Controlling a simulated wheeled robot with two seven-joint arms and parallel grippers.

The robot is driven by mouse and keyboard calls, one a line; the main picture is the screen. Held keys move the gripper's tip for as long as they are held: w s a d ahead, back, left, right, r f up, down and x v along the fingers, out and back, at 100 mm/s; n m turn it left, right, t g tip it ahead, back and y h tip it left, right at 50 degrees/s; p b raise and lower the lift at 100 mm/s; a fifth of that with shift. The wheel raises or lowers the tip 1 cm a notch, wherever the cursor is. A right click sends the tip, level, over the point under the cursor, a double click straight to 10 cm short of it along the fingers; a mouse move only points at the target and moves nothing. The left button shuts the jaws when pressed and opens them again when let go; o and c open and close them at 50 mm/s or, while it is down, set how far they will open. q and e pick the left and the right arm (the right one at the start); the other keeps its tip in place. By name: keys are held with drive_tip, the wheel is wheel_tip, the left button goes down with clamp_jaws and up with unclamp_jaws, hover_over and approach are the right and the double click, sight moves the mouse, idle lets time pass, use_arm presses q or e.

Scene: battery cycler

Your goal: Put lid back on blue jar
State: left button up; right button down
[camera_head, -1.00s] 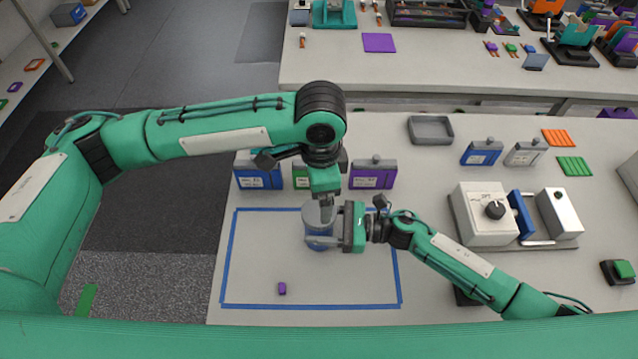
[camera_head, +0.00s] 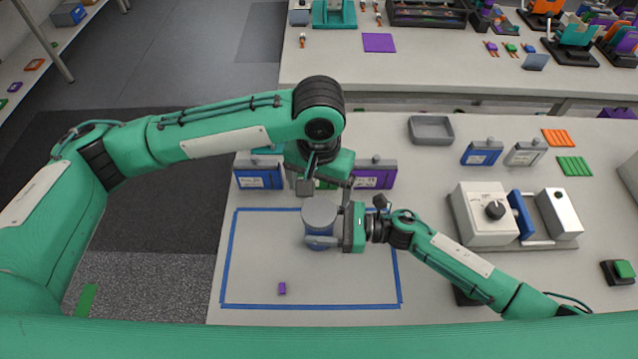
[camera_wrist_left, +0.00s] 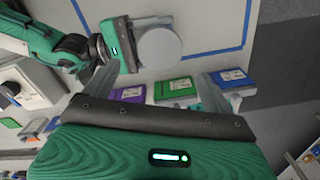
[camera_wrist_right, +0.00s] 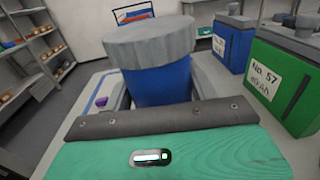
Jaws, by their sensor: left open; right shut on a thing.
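The blue jar (camera_head: 319,230) stands inside the blue tape outline, in the right wrist view (camera_wrist_right: 158,84) too. The round grey lid (camera_head: 321,213) lies on top of the jar, covering its mouth; in the right wrist view the lid (camera_wrist_right: 150,41) looks nearly level. I cannot tell whether it is fully seated. My right gripper (camera_head: 322,241) is shut around the jar's body from the right. My left gripper (camera_head: 327,192) is open and empty, behind and above the lid and apart from it. The left wrist view shows the lid (camera_wrist_left: 160,48) beyond the spread fingers.
Blue, green and purple labelled containers stand in a row behind the jar, including the purple one (camera_head: 373,178), near my left gripper. A small purple block (camera_head: 282,288) lies inside the tape (camera_head: 310,305). A white dial device (camera_head: 485,213) stands at the right. The front-left mat area is clear.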

sight(319, 211)
use_arm(q)
drive_tip(key=shift+f, duration=4.05)
drive_tip(key=c, duration=1)
drive_tip(key=m, duration=0.6)
drive_tip(key=shift+m, duration=0.4)
drive_tip(key=m, duration=0.4)
drive_tip(key=shift+m, duration=0.3)
drive_tip(key=m, duration=0.3)
drive_tip(key=o, duration=1.1)
drive_tip(key=shift+o, duration=0.2)
